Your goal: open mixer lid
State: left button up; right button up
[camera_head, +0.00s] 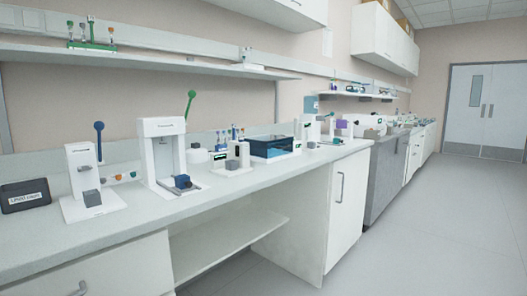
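No thing in view is clearly marked as the mixer, so I cannot tell which one it is. A dark box with a blue see-through top (275,147) and a white base sits on the bench; its top looks shut. A tall white device (160,155) with a green lever and a grey-blue block stands to its left. A smaller white device (85,180) with a blue lever stands further left. A small white device (238,158) stands just left of the box. Neither of my grippers is in view.
The long grey bench (210,205) runs away to the right, its front edge clear. A dark labelled box (25,195) sits at the far left. A shelf (150,64) hangs above. Open floor (450,230) lies to the right, with double doors (485,110) at the back.

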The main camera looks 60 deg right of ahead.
aim_at(258, 145)
jog(key=z, duration=1.9)
